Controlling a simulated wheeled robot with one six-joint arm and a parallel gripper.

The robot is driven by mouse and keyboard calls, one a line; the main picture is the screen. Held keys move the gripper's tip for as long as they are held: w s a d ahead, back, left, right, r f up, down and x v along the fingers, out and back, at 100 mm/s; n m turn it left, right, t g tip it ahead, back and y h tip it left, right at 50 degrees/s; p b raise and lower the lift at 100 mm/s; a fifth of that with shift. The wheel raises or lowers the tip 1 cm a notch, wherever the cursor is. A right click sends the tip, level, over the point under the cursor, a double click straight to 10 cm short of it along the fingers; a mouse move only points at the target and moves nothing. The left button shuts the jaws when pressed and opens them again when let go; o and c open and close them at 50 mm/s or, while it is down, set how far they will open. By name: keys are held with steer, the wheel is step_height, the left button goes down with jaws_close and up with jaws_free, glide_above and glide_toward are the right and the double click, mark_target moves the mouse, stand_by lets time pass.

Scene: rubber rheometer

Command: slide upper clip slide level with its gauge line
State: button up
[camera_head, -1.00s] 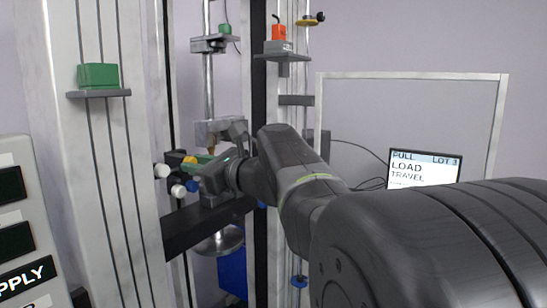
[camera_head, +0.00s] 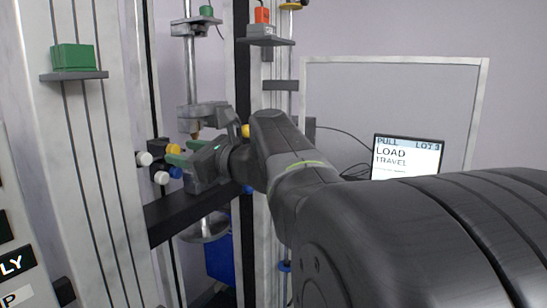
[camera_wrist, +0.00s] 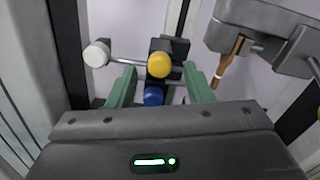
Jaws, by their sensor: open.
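In the wrist view, a yellow knob (camera_wrist: 158,65) sits in front of a dark block (camera_wrist: 170,46), with a blue knob (camera_wrist: 153,96) below it. I cannot tell for sure which part is the upper clip slide. My gripper (camera_wrist: 160,72) is open, its green fingers on either side of the knobs with space between. A brown strip (camera_wrist: 228,62) hangs from a grey clamp (camera_wrist: 262,22) at the right; a pale band near its lower end may be a gauge line. In the head view my gripper (camera_head: 174,153) is beside the blue knob (camera_head: 176,173).
A white knob (camera_wrist: 97,53) on a rod stands left of my fingers. In the head view, a dark crossbeam (camera_head: 190,212) runs below my gripper. A green block (camera_head: 73,57) sits on a left ledge. A screen (camera_head: 407,157) stands at the right behind my arm.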

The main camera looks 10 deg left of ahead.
steer(key=b+v, duration=0.1)
steer(key=v, duration=1.1)
steer(key=shift+b, duration=0.3)
steer(key=p+x, duration=0.2)
steer(key=x, duration=1.1)
steer(key=shift+a, duration=0.35)
steer(key=shift+d, duration=0.1)
